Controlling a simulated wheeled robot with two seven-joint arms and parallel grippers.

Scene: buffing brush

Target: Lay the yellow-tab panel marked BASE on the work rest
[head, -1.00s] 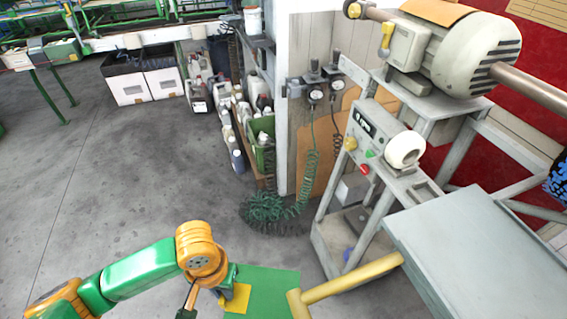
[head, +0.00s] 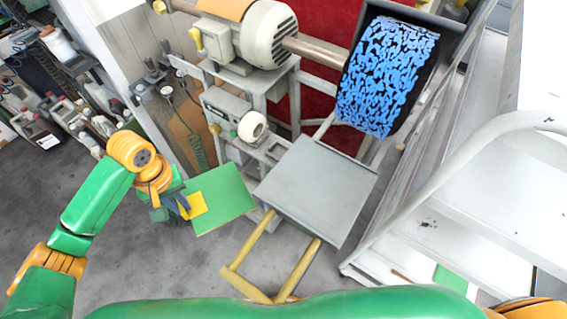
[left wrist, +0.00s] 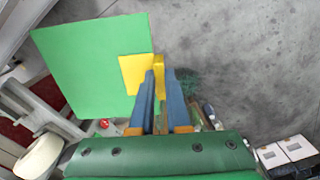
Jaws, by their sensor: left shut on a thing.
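My left gripper (head: 183,206) is shut on the yellow tab (head: 194,205) of a flat green panel (head: 224,196). The panel is in the air, just left of the work rest, with its right corner close to the rest's left edge in the head view. No marking is readable on it. The work rest (head: 318,186) is a bare grey plate below the blue-patterned buffing brush (head: 387,78). In the left wrist view, the panel (left wrist: 95,65) extends up and left from the fingertips (left wrist: 160,80). My right gripper is not in view.
Yellow bars (head: 255,240) stick out in front of the work rest. A control box with a white knob (head: 252,126) and a motor (head: 262,32) stand behind. A white shelf rack (head: 455,215) is at the right, with a green piece (head: 452,280) low on it.

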